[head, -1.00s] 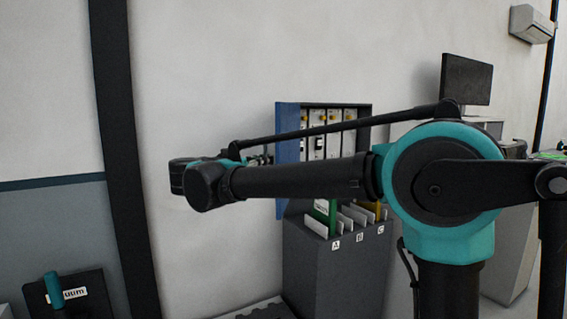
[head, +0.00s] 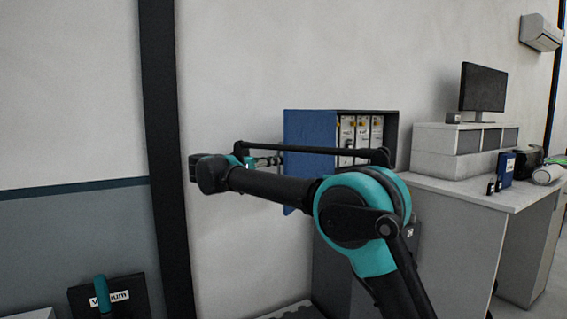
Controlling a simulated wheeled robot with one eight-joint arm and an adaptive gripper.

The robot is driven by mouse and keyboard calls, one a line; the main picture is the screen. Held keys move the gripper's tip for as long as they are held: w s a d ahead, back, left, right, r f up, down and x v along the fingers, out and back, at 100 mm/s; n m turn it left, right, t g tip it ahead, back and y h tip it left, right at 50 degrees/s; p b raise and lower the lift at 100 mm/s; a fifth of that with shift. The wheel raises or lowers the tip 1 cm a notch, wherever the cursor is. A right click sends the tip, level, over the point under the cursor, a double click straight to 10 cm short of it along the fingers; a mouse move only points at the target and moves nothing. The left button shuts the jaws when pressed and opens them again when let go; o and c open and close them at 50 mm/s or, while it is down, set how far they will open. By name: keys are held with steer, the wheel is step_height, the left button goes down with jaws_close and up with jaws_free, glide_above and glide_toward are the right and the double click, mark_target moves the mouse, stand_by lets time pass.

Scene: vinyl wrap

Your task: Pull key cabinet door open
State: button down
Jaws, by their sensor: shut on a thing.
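The key cabinet (head: 392,127) hangs on the wall with several hooks of keys and tags inside. Its blue door (head: 306,130) is partly open on the left side and covers part of the interior. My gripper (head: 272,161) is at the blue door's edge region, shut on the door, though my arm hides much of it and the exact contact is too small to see. My arm crosses in front of the cabinet's lower part.
A grey counter (head: 468,190) with a monitor (head: 483,87) and small items stands on the right. A grey stand (head: 330,262) is below the cabinet, mostly behind my arm. A dark post (head: 165,150) runs up the wall to the left.

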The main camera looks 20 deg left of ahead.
steer(key=shift+a, duration=0.15)
steer(key=c, duration=1.9)
jaws_free()
steer(key=v, duration=1.2)
